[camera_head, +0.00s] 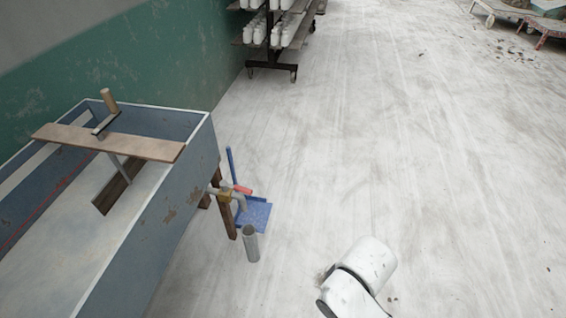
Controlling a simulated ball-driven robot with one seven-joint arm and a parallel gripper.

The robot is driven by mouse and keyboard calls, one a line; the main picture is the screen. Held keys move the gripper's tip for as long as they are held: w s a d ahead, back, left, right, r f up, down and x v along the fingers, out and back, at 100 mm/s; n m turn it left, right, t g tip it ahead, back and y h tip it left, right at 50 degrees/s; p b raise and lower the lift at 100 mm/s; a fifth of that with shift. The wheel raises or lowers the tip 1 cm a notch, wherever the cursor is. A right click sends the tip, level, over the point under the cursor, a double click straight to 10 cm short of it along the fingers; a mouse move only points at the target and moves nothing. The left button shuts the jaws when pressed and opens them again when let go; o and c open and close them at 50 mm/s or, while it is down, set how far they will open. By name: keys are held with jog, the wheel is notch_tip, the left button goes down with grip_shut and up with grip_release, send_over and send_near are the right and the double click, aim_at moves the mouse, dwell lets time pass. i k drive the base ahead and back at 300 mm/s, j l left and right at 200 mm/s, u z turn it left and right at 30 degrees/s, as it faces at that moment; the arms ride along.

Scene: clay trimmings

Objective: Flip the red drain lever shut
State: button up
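The red drain lever (243,189) is small and sits on a brass-coloured valve (223,194) at the near right end of a blue-grey trough (165,226). It appears to point right, away from the trough wall, roughly in line with the outlet. A grey spout (240,202) bends down from the valve. White rounded links of my arm show at the bottom centre, to the right of the lever and well apart from it. My gripper is out of the picture.
A grey cylindrical container (250,244) stands below the spout. A blue dustpan (257,216) lies behind it, with a blue handle (231,165) upright. A wooden board (150,148) spans the trough. A wheeled rack (272,52) stands behind. The floor to the right is open.

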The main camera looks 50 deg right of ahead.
aim_at(224, 185)
jog(key=z, duration=0.3)
jog(key=i+l, duration=0.35)
jog(key=i+l+u, duration=0.15)
jog(key=i+l, duration=0.15)
jog(key=i, duration=0.3)
